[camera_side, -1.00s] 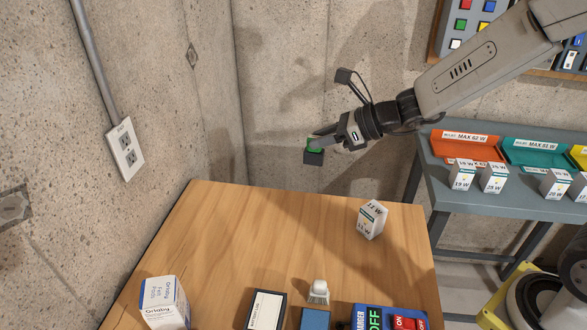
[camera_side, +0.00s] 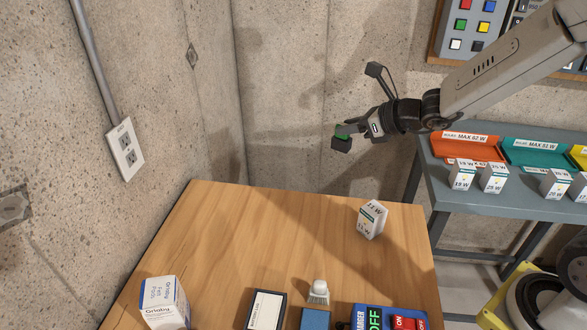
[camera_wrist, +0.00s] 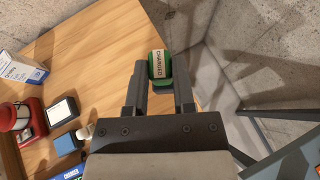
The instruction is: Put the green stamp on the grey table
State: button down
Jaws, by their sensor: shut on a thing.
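My gripper (camera_side: 354,133) is shut on the green stamp (camera_side: 342,134), which has a dark block at its lower end. It is held in the air above and beyond the back edge of the wooden table. In the wrist view the green stamp (camera_wrist: 159,65) sits between the two fingers and shows a pale label reading "CHARGED". The grey table (camera_side: 437,184) stands at the right against the wall, apart from the stamp.
On the grey table are an orange tray (camera_side: 451,146), a teal tray (camera_side: 526,154) and several small white boxes.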

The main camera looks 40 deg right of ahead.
jog(key=s+a+f+n+g+y, duration=0.45)
jog(key=s+a+n, duration=0.25)
jog(key=a, duration=0.5)
jog(key=s+a+f+n+g+y, duration=0.35)
jog(key=s+a+n+g, duration=0.25)
jog(key=a, duration=0.6)
jog(key=s+a+f+n+g, duration=0.1)
jog(key=s+a+n+g, duration=0.1)
jog(key=s, duration=0.3)
jog(key=s+a+f+n+g+h, duration=0.1)
jog(key=s+a+f+n+g, duration=0.1)
jog(key=s, duration=0.3)
jog(key=shift+a+n+g, duration=0.2)
jog(key=shift+n+g, duration=0.5)
jog(key=shift+g, duration=0.15)
jog(key=shift+w+f, duration=0.1)
jog(key=shift+f, duration=2.05)
jog(key=shift+f, duration=1.75)
jog(key=shift+f, duration=0.15)
